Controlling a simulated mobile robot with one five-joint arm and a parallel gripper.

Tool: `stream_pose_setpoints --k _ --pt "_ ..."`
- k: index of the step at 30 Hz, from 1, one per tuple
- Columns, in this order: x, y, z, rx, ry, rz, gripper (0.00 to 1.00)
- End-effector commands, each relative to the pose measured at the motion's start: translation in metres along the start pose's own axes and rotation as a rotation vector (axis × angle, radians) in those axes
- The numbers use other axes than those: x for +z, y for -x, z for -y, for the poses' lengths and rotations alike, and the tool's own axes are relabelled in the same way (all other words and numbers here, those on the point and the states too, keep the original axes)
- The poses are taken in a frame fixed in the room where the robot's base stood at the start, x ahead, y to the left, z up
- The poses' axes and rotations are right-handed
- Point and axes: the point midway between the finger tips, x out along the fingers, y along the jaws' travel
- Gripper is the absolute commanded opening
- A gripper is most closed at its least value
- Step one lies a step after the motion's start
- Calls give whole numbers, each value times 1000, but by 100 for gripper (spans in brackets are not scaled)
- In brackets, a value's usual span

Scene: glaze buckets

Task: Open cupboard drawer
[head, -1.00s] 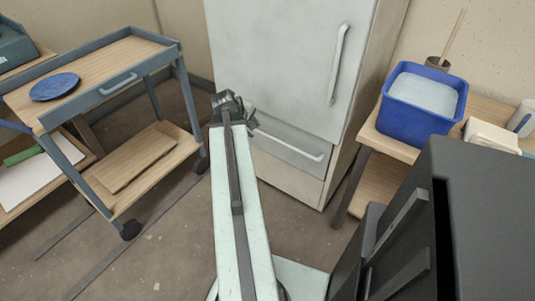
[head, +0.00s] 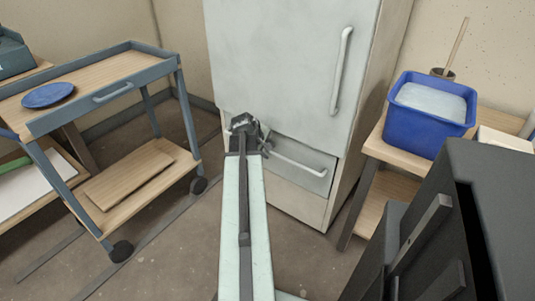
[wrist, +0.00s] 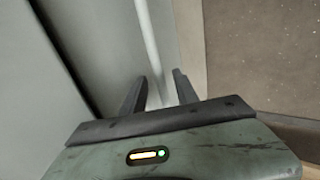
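The cupboard (head: 290,60) is tall and pale grey-white, with a large door above and a drawer (head: 312,182) below. The drawer looks shut, and its pale horizontal bar handle (head: 300,166) crosses its front. My gripper (head: 266,146) is at the left end of this handle in the head view; my arm hides the drawer's left part. In the wrist view my gripper (wrist: 160,88) has its two dark fingers apart. The pale handle bar (wrist: 150,45) runs down between them. I cannot tell whether either finger touches it.
The cupboard door has a vertical handle (head: 341,70). A blue-grey trolley (head: 125,88) with a blue plate (head: 48,95) stands left. A wooden bench (head: 385,150) with a blue bucket (head: 428,130) stands right. A dark cabinet (head: 480,220) is at the near right. Floor shows left of my arm.

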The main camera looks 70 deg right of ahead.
Motion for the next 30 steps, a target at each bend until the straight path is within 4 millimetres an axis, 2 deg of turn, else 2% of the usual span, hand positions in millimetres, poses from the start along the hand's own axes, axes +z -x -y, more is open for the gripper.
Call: stream_pose_setpoints --k 2,5,6,30 --pt "0 1 0 0 0 0 33" --pt "0 1 0 0 0 0 6" --pt "0 1 0 0 0 0 0" --pt "0 1 -1 0 -1 0 0"
